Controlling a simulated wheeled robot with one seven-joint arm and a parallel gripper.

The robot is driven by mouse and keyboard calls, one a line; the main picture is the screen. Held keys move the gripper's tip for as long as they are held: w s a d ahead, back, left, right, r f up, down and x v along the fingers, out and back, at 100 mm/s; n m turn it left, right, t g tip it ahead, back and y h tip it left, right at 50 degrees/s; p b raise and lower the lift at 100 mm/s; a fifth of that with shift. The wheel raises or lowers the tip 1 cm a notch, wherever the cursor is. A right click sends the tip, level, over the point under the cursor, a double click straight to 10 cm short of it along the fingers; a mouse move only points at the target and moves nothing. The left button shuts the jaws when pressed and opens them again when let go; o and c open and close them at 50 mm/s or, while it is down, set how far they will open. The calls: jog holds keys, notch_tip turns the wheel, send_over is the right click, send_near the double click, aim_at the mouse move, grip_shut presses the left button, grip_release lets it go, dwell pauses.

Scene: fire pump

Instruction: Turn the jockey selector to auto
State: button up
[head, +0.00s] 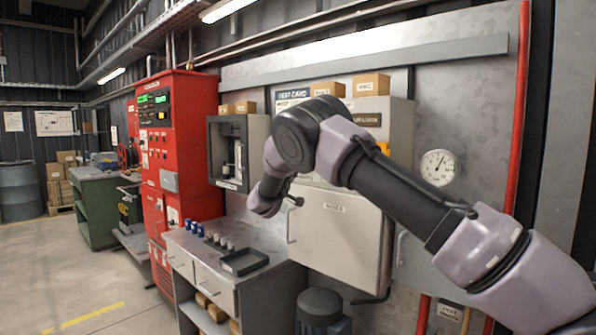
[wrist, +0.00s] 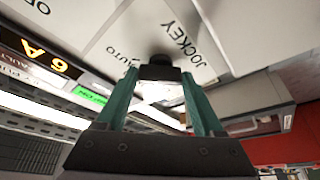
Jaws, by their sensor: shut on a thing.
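In the wrist view, the jockey selector (wrist: 160,70) is a dark knob on a pale panel (wrist: 240,30). The word JOCKEY is printed beside it, and a word that looks like AUTO is on its other side. My gripper (wrist: 160,76), with two green fingers, is shut on the knob, one finger on each side. The fingers hide part of the knob, so I cannot tell which position it points to. In the head view, my arm reaches left across the wall cabinets, and its wrist hides the gripper and the selector.
An amber display (wrist: 38,52) and a green indicator (wrist: 90,95) sit near the gripper. In the head view, a red cabinet (head: 190,125) stands left of my arm. A bench (head: 210,258) with a black tray (head: 245,262) and small cups is below. Open floor lies at left.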

jog(key=shift+f+m, duration=0.2)
jog(key=shift+m, duration=0.5)
jog(key=o, duration=1.4)
jog(key=shift+r, duration=0.1)
jog(key=v, duration=1)
jog(key=shift+s+a+f, duration=0.2)
jog(key=shift+s+f, duration=0.05)
jog(key=shift+s, duration=0.05)
